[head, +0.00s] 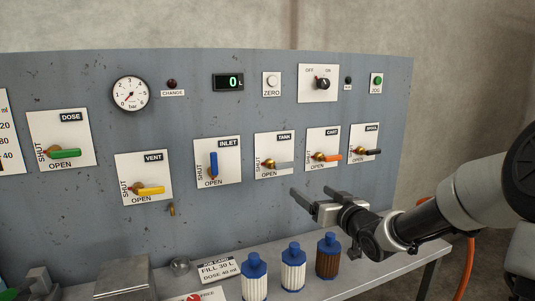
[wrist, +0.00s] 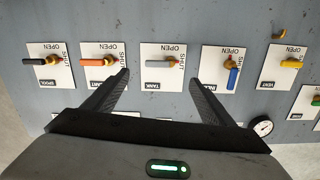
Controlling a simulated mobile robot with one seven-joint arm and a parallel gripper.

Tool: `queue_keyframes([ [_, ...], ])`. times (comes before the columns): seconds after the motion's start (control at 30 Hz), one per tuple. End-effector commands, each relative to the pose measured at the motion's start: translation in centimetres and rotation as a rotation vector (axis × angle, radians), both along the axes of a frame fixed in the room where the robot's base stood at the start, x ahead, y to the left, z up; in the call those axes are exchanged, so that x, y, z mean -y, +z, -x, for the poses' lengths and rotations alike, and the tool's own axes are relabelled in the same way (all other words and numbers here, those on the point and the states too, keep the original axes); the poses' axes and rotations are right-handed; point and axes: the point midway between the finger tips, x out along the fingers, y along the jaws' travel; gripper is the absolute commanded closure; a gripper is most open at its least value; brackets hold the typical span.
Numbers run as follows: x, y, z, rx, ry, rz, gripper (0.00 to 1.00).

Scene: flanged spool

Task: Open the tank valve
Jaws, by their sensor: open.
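The tank valve (head: 281,164) is a grey lever with a brass pivot on a white plate labelled TANK, SHUT and OPEN. Its lever lies horizontal, pointing right from the pivot in the head view. In the wrist view, which shows the panel upside down, the grey lever (wrist: 158,64) points left from its pivot. My gripper (head: 310,190) is open and empty, in front of the panel and below the tank and CHRT-like orange valve plates. In the wrist view its fingers (wrist: 158,80) are spread either side of the tank plate, apart from the lever.
The orange-lever valve (head: 328,157) and black-lever spool valve (head: 369,152) are right of the tank valve. The blue inlet lever (head: 213,165), upright, is left, with yellow vent (head: 150,190) and green dose (head: 65,153) levers beyond. Several blue-capped bottles (head: 293,273) stand on the shelf below.

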Motion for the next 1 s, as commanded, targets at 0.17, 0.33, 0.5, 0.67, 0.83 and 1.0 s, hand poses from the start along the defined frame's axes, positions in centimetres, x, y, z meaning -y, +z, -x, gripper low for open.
queue_keyframes([
  [0.17, 1.3, 1.8, -0.5, 0.103, 0.008, 0.084, 0.23],
  [0.33, 0.5, 1.7, -2.7, 0.108, 0.01, 0.088, 0.23],
  [0.5, -0.7, 1.6, -6.1, 0.105, 0.011, 0.085, 0.23],
  [0.67, -1.8, 1.7, -9.5, 0.105, 0.01, 0.085, 0.23],
  [0.83, -2.9, 1.8, -12.9, 0.105, 0.009, 0.085, 0.23],
  [1.0, -3.6, 1.7, -15.3, 0.103, 0.008, 0.087, 0.23],
])
